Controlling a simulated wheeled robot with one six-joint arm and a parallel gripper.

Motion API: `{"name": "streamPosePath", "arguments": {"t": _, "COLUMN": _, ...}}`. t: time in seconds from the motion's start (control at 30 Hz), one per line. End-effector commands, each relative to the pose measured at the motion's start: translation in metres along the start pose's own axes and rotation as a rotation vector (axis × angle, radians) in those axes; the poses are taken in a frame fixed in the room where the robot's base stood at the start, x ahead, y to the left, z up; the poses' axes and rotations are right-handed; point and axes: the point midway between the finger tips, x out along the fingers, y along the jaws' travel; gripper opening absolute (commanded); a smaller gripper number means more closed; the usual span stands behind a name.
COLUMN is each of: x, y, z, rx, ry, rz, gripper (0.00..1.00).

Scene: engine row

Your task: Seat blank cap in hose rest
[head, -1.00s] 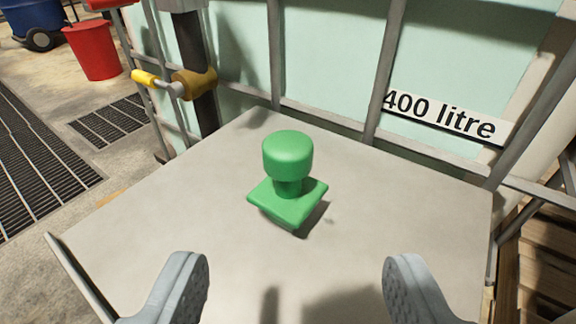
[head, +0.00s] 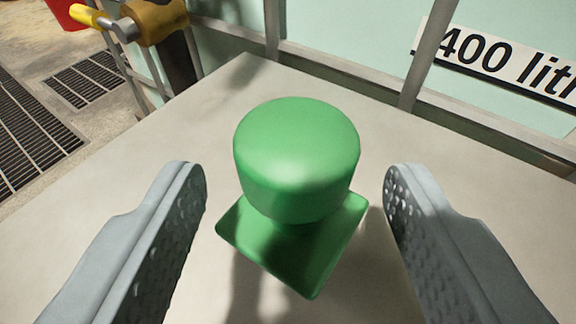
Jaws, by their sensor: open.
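A green blank cap (head: 296,155) with a round knob on a square base stands upright on a pale flat surface (head: 130,240). My gripper (head: 296,190) is open, with one grey finger on each side of the knob. Clear gaps show between both fingers and the cap, so nothing is held. The cap's narrow neck is mostly hidden under the knob. No hose rest can be made out in this view.
A pale green tank in a grey metal frame (head: 430,55) with a "400 litre" label (head: 515,65) stands behind the surface. A yellow-handled valve (head: 150,22) is at the upper left. A floor grate (head: 30,140) and part of a red bucket (head: 68,12) lie beyond the left edge.

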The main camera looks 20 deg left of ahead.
Motion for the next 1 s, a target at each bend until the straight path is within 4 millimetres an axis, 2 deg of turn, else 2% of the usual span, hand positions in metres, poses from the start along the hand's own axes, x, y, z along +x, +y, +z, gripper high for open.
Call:
{"name": "streamPosePath", "arguments": {"t": 0.1, "x": 0.013, "y": 0.0, "z": 0.0, "rx": 0.0, "ry": 0.0, "rz": -0.001, "gripper": 0.57}}
{"name": "streamPosePath", "arguments": {"t": 0.33, "x": 0.015, "y": 0.0, "z": -0.001, "rx": 0.0, "ry": 0.0, "rz": 0.0, "gripper": 0.57}}
{"name": "streamPosePath", "arguments": {"t": 0.37, "x": 0.015, "y": 0.0, "z": -0.001, "rx": 0.0, "ry": 0.0, "rz": 0.0, "gripper": 0.53}}
{"name": "streamPosePath", "arguments": {"t": 0.6, "x": 0.014, "y": 0.0, "z": -0.001, "rx": 0.0, "ry": 0.0, "rz": 0.0, "gripper": 0.07}}
{"name": "streamPosePath", "arguments": {"t": 0.87, "x": 0.014, "y": 0.0, "z": -0.002, "rx": 0.0, "ry": 0.001, "rz": 0.0, "gripper": 0.07}}
{"name": "streamPosePath", "arguments": {"t": 1.0, "x": 0.011, "y": 0.0, "z": -0.012, "rx": 0.0, "ry": 0.002, "rz": 0.0, "gripper": 0.07}}
